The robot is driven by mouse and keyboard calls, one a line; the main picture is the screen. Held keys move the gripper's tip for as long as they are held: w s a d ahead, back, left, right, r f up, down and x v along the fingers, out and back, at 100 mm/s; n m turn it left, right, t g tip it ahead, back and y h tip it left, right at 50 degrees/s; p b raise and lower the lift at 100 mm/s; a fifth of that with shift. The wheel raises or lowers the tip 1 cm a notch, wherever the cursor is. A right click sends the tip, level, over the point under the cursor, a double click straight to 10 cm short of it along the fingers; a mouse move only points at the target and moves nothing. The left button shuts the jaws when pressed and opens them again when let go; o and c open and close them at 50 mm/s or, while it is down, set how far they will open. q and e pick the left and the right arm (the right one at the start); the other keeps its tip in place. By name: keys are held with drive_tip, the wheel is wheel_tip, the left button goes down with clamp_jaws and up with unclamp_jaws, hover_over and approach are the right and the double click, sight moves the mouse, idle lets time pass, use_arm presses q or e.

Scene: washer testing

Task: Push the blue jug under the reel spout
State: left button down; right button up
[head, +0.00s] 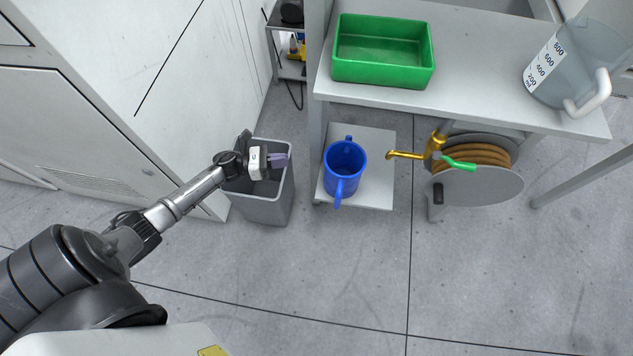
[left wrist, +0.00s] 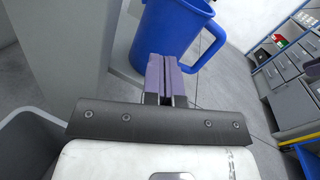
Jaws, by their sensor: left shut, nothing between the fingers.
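The blue jug (head: 344,172) stands upright on a low grey platform (head: 372,197) below the table. The brass spout (head: 405,155) of the hose reel (head: 478,186) is to the right of the jug, apart from it. My left gripper (head: 279,160) is shut and empty, to the left of the jug, over the grey bin in the head view. In the left wrist view its purple fingers (left wrist: 166,80) are together and overlap the jug (left wrist: 172,35) in the picture. I cannot tell from that view whether they touch; the head view shows a gap. My right gripper is not in view.
The grey bin (head: 268,210) stands left of the platform. A table leg (head: 318,120) rises behind the gripper, left of the jug. The table (head: 480,60) above holds a green tray (head: 383,72) and a clear measuring jug (head: 580,65). A green lever (head: 458,164) sits by the spout.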

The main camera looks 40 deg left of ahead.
use_arm(q)
wheel_tip(320, 180, down, 6)
drive_tip(key=s+a+f+m+g+h+b, duration=0.1)
drive_tip(key=s+a+m+g+h+b, duration=0.15)
drive_tip(key=m+b, duration=0.2)
drive_tip(key=b+x, duration=0.3)
drive_tip(key=x, duration=1.1)
drive_tip(key=shift+m, duration=0.35)
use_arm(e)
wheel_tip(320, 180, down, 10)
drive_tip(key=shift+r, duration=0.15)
use_arm(q)
drive_tip(key=shift+d+f+g, duration=0.15)
drive_tip(key=shift+g, duration=0.1)
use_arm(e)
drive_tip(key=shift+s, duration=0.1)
